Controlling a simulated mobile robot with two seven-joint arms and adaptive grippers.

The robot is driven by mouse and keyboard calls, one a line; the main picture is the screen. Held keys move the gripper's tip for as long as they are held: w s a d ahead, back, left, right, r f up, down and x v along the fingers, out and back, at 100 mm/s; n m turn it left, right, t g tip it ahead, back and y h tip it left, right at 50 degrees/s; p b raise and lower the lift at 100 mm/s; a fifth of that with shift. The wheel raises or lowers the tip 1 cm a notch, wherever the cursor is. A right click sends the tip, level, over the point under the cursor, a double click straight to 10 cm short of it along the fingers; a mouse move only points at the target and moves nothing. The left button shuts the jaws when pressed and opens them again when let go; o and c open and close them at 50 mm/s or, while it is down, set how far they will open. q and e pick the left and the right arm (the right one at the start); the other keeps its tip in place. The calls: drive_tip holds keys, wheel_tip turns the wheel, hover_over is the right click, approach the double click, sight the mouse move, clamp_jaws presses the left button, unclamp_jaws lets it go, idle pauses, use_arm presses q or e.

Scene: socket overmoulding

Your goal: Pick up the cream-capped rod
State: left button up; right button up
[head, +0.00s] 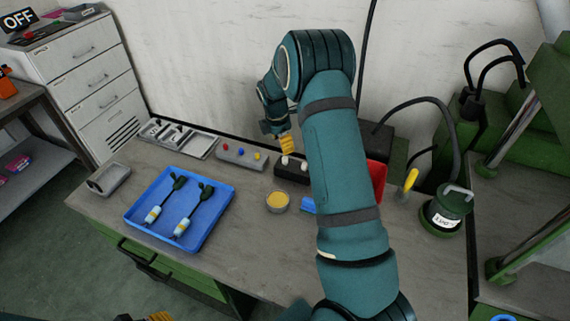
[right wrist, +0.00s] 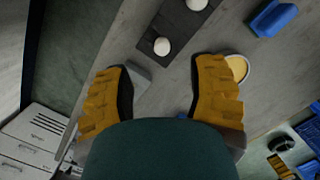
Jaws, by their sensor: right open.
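Two rods with round cream caps stand in a dark block (head: 291,173); one cap (head: 285,160) shows to the left of the other in the head view. In the right wrist view the nearer cream cap (right wrist: 162,46) and the farther one (right wrist: 197,4) sit on the dark block (right wrist: 180,27). The rod shafts are hidden. My right gripper (head: 284,142) is over the back of the bench by the block. Its yellow fingers (right wrist: 163,72) are spread and empty, with the nearer cap beyond the gap. A yellow part of my left gripper (head: 160,317) barely shows at the bottom edge.
A grey block (head: 240,157) with red, blue and yellow knobs is left of the dark block. A yellow-filled dish (head: 277,202) and a blue block (head: 308,206) lie in front. A blue tray (head: 215,229) holds two plugs. A red bin (head: 377,176) is partly behind my arm.

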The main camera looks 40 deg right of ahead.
sight(285, 157)
drive_tip(key=f, duration=0.3)
drive_tip(key=shift+d, duration=0.25)
drive_tip(key=shift+s+d+f+b, duration=0.1)
drive_tip(key=shift+f+b, duration=0.1)
drive_tip(key=shift+f, duration=1.1)
drive_tip(key=shift+s+f+b, duration=0.1)
drive_tip(key=shift+f+b, duration=0.05)
drive_tip(key=shift+f, duration=1.15)
clamp_jaws()
